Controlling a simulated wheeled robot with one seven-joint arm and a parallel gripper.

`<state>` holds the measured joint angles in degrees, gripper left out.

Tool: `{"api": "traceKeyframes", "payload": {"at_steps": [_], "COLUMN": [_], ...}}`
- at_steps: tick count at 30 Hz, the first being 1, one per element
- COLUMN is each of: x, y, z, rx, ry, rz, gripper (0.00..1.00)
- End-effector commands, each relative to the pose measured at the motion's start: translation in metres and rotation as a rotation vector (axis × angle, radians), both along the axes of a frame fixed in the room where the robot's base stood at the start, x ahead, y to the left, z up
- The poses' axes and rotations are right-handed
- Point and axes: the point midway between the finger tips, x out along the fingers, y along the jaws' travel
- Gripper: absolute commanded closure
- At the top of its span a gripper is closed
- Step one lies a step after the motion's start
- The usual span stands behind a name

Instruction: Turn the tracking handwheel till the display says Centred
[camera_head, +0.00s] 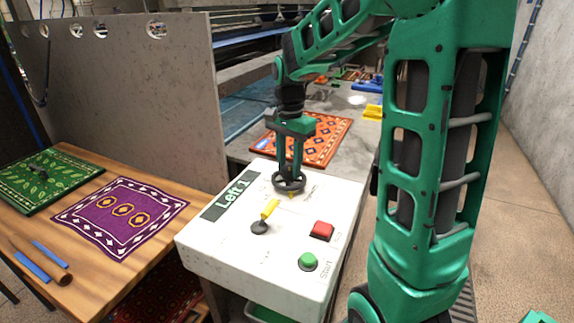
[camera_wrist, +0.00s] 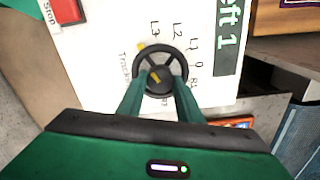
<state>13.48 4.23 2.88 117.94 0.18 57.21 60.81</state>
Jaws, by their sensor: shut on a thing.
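The tracking handwheel (camera_head: 289,184) is a small dark wheel on the top far side of the white control panel (camera_head: 215,258). It also shows in the wrist view (camera_wrist: 167,56), with a yellow mark at its rim and a scale of L and R marks beside it. My gripper (camera_head: 290,175) points down from above and is shut on the handwheel; its two green fingers reach into it in the wrist view (camera_wrist: 158,84). The display (camera_head: 231,196) on the panel reads "Left 1".
The panel also carries a yellow-handled lever (camera_head: 268,211), a red Stop button (camera_head: 322,230) and a green Start button (camera_head: 308,261). A wooden table (camera_head: 45,222) with a purple rug (camera_head: 122,218) and a green rug (camera_head: 40,178) stands left. An orange rug (camera_head: 322,140) lies behind the panel.

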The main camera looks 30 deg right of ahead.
Motion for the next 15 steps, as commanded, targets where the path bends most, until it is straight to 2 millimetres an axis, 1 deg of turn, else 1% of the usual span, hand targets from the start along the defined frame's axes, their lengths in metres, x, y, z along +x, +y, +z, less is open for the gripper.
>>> {"api": "traceKeyframes", "payload": {"at_steps": [8, 9, 10, 11, 15], "x": [0.0022, 0.0023, 0.0022, 0.0021, 0.0014], "y": [0.0013, 0.0013, 0.0013, 0.0012, 0.0008], "z": [0.0014, 0.0014, 0.0014, 0.0013, 0.0009], "rx": [0.0, 0.0, 0.0, 0.0, 0.0], "ry": [-0.006, -0.006, -0.006, -0.006, -0.004], "rz": [0.005, 0.005, 0.005, 0.005, 0.004], "gripper": [0.9, 0.61, 0.54, 0.49, 0.49]}}
